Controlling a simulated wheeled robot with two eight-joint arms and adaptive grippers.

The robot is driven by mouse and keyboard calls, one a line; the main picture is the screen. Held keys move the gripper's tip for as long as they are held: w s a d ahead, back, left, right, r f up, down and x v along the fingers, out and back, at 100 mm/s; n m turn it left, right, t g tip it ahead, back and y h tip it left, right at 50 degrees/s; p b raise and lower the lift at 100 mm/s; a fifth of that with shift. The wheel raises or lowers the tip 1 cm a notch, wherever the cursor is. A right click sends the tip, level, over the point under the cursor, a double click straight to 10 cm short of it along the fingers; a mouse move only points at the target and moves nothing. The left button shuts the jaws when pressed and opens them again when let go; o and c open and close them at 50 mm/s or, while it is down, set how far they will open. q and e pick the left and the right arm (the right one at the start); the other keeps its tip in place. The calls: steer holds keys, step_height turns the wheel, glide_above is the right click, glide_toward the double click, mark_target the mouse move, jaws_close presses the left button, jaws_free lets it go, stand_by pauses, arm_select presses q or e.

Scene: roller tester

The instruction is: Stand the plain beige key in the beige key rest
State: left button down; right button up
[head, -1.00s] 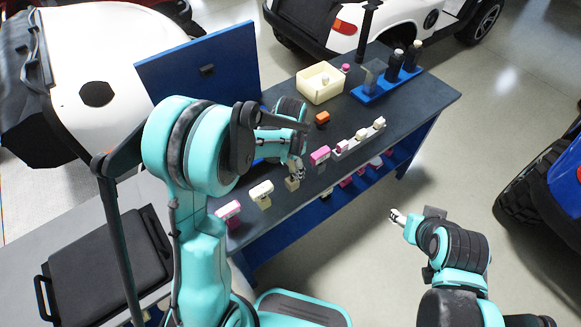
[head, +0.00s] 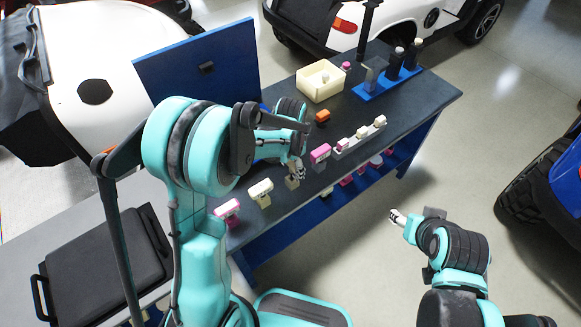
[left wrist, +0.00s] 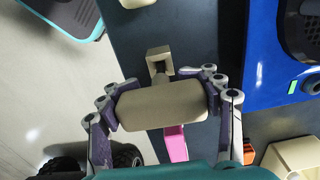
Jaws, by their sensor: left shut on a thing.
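The plain beige key (left wrist: 162,105) is in my left gripper (left wrist: 165,98), whose fingers close on both ends of its thick rounded bar in the left wrist view. The beige key rest (left wrist: 159,58) is a small squarish block just beyond the bar; whether the key touches it I cannot tell. In the head view the rest (head: 292,182) stands on the dark bench under my left gripper (head: 298,170), which mostly hides the key. My right gripper (head: 398,217) is off the bench at the right, too small to judge.
A cream key (head: 260,190) and a pink key (head: 228,209) stand to the left of the rest. A pink block (head: 320,153) and a pale rail (head: 360,137) with several pieces lie to its right. A cream bin (head: 319,82) and a blue stand (head: 386,86) are farther back.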

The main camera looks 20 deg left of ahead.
mark_target(290, 175)
arm_select(q)
steer(key=shift+f+b, duration=1.6)
steer(key=shift+f, duration=0.35)
steer(key=shift+c, duration=1.3)
jaws_free()
steer(key=shift+r, duration=0.1)
step_height(290, 175, up, 12)
steer(key=s+a+r+n+t, duration=0.1)
steer(key=s+r+n+t, duration=0.1)
steer(key=s, duration=0.6)
steer(key=s+a+r+n+t, duration=0.1)
steer(key=s+r+n+t, duration=0.1)
steer(key=s+n+t, duration=0.3)
steer(key=s, duration=0.3)
steer(key=shift+s+a+n, duration=0.15)
steer(key=shift+s+n, duration=0.05)
steer(key=shift+n, duration=0.1)
